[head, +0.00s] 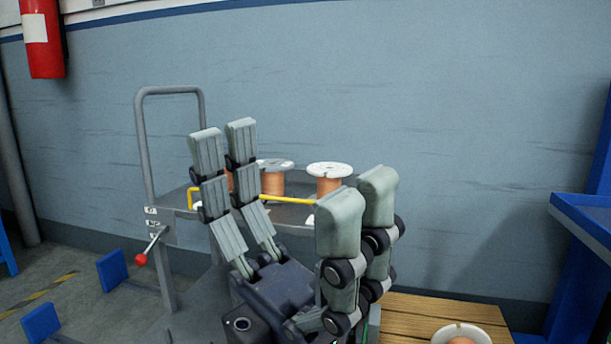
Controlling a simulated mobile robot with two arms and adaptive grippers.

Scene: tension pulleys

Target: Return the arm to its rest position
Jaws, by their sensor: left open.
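My left gripper (290,165) fills the lower middle of the head view, pointing up. Its grey padded fingers are spread wide apart, and nothing is between them. Behind it is a grey cart (168,190) with a tall tube handle. Copper-coloured spools with pale flanges stand on the cart: one right of the middle (329,185), one left of it (272,182), and part of another behind the fingers. The fingers overlap the cart in the picture; I cannot tell how far apart they are. My right gripper is not in view.
A wooden surface (408,311) with another spool (461,335) lies at the lower right. A blue shelf or frame (583,222) stands at the right edge. A yellow bar (270,199) runs along the cart. A red extinguisher (42,45) hangs on the wall. Blue blocks (112,270) stand at left.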

